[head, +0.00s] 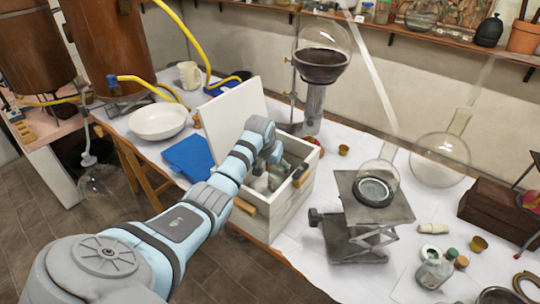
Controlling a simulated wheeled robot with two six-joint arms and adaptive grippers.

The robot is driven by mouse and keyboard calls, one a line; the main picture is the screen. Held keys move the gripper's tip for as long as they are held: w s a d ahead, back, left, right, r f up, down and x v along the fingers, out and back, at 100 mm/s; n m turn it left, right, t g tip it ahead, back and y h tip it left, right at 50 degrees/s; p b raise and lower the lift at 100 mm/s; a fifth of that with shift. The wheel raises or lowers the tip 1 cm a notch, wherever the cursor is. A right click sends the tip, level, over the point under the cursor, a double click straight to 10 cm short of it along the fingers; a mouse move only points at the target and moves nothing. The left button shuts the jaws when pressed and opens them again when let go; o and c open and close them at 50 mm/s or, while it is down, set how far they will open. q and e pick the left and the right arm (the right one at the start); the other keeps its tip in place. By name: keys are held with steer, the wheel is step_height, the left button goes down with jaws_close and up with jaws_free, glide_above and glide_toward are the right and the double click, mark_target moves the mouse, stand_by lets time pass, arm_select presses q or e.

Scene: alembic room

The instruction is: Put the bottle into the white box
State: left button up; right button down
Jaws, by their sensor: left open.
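The white box (281,218) stands on the white-covered table with its lid (231,112) raised at the back left. My left arm reaches over the box's near left wall, and the left gripper (267,181) points down inside it. The gripper is open; its fingertips are partly hidden by the box wall and my arm. Greyish shapes show in the box around the fingers, and I cannot tell whether one is a bottle. My right gripper is not in view.
A metal lab jack (362,235) bearing a glass flask stands right of the box. A round flask (440,160) and brown chest (497,208) are further right. A blue book (187,157) and white bowl (158,121) lie left of the lid. A burner-like stand (314,100) rises behind.

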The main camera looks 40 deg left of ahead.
mark_target(273, 171)
arm_select(q)
steer(key=r, duration=0.1)
steer(key=r+p, duration=0.1)
steer(key=r, duration=0.1)
steer(key=shift+w+d+r, duration=0.1)
steer(key=shift+d+r, duration=0.2)
steer(key=shift+r, duration=0.05)
steer(key=shift+w+p+v, duration=0.25)
steer(key=shift+p+v, duration=0.3)
steer(key=shift+v, duration=0.7)
steer(key=v, duration=0.2)
steer(key=shift+s+r, duration=0.2)
steer(key=shift+s, duration=0.1)
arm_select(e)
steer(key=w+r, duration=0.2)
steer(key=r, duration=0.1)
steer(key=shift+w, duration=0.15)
